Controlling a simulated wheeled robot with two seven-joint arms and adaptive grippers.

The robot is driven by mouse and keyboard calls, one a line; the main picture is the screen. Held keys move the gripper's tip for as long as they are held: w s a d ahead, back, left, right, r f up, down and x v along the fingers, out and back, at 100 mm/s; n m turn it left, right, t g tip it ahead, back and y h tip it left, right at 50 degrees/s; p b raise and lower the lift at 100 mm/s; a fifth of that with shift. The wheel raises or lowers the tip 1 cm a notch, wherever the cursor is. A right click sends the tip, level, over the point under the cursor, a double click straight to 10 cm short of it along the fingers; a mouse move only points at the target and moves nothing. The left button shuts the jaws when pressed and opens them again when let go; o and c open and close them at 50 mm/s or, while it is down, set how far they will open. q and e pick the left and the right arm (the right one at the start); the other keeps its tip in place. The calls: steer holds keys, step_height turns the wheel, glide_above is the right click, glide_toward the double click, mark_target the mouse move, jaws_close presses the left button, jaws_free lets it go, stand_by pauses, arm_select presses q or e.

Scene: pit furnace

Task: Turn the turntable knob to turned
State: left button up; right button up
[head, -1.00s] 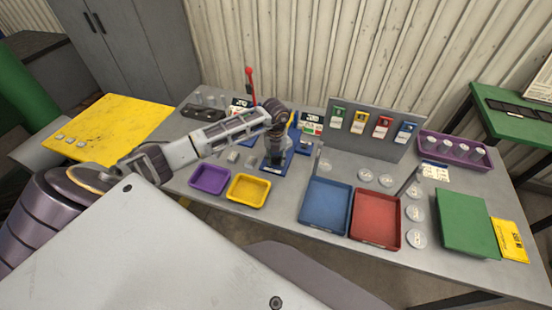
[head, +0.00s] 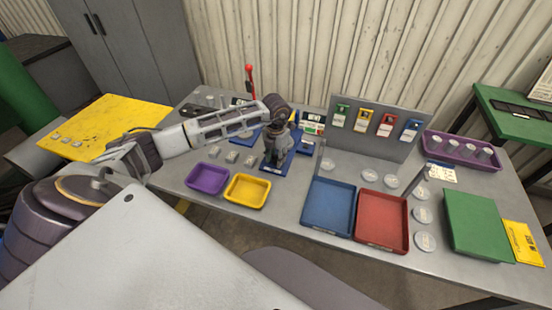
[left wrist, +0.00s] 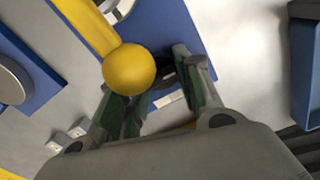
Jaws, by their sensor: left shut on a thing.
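My left gripper (head: 275,158) points down over a blue base plate (head: 291,163) near the middle of the grey bench. In the left wrist view, its green-padded fingers (left wrist: 158,95) close around a small dark knob (left wrist: 166,72), mostly hidden by the fingers and a yellow ball. That yellow ball (left wrist: 129,69) on a yellow bar stands in front of the knob, by the left finger. The blue plate also shows in the left wrist view (left wrist: 150,25). The knob's angle cannot be told. My right gripper is not in view.
A purple tray (head: 207,192) and a yellow tray (head: 247,204) lie in front of the plate. A blue tray (head: 328,207) and a red tray (head: 382,222) are to the right. A red-handled lever (head: 250,80) stands behind. A grey tag panel (head: 345,145) stands behind the trays.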

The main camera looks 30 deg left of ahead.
mark_target(276, 157)
arm_select(q)
steer(key=shift+r, duration=0.1)
steer(key=o, duration=1)
steer(key=shift+o, duration=0.2)
step_height(276, 157, up, 12)
stand_by(0.3)
